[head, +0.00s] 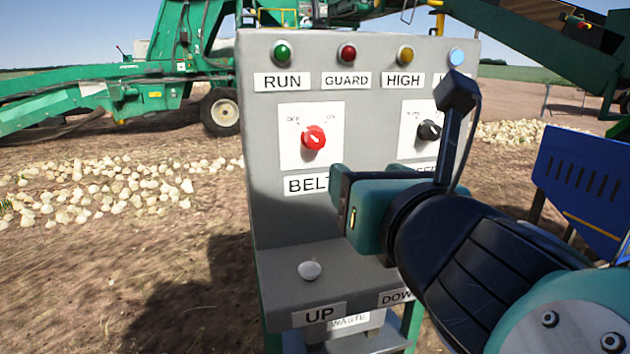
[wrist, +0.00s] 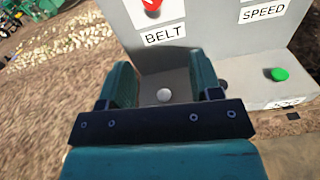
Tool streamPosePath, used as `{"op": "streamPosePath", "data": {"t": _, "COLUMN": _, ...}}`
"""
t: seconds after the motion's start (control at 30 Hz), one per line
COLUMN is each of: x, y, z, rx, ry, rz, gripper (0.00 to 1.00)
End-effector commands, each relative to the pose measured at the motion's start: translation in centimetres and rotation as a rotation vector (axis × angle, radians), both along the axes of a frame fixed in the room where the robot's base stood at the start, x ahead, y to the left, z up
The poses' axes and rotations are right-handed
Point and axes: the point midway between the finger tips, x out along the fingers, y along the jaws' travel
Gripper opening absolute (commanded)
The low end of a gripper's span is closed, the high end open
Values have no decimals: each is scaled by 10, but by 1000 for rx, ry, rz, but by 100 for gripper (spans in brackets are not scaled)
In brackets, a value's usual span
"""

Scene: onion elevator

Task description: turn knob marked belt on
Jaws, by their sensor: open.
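The red belt knob (head: 313,138) sits on a white plate on the left of the grey panel, above the label BELT (head: 308,185). Small markings stand at its upper left and upper right, and its pointer leans toward the upper left one. In the wrist view the red knob (wrist: 152,6) is cut by the top edge. My gripper (head: 340,200) is in front of the panel, below and right of the knob, and does not touch it. In the wrist view its two teal fingers (wrist: 166,85) are apart, with nothing between them.
A black knob (head: 429,130) is on the panel's right. Lamps stand in a row along the top, over labels such as RUN (head: 282,81). A white button (head: 309,270) is on the lower ledge, and a green button (wrist: 279,74) shows in the wrist view. Onions (head: 95,190) lie on the ground.

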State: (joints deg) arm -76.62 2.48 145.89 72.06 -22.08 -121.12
Motion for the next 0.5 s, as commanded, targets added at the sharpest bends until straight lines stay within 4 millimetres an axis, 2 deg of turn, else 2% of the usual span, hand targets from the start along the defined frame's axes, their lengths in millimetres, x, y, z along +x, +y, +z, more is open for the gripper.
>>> {"op": "streamPosePath", "data": {"t": 0.17, "x": -2, "y": 9, "z": 8, "rx": -75, "ry": -73, "rz": 26, "gripper": 58}}
{"op": "streamPosePath", "data": {"t": 0.5, "x": 26, "y": 16, "z": 12, "rx": -79, "ry": -62, "rz": 23, "gripper": 58}}
